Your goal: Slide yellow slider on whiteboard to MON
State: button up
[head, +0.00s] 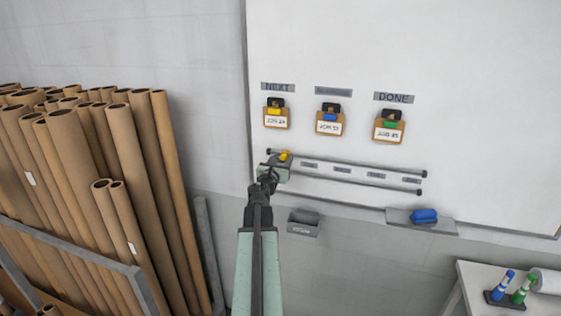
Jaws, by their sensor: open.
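The yellow slider (285,155) sits at the left end of a dark double rail (350,164) on the whiteboard (470,110). Several small grey labels (342,170) lie between the two rods; their text is too small to read, so I cannot tell which one is MON. My gripper (275,168) is open at the rail's left end, right by the slider. It hides part of the slider and the lower left of the rail. I cannot tell whether the jaws touch the slider or stand around it.
Tags hang from clips under the signs NEXT (278,87) and DONE (394,97), with another between. A small grey box (303,222) and a ledge with a blue eraser (424,215) are below the rail. Cardboard tubes (90,190) fill the left. The rail right of the slider looks clear.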

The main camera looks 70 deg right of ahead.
grip_shut()
dwell(1.4)
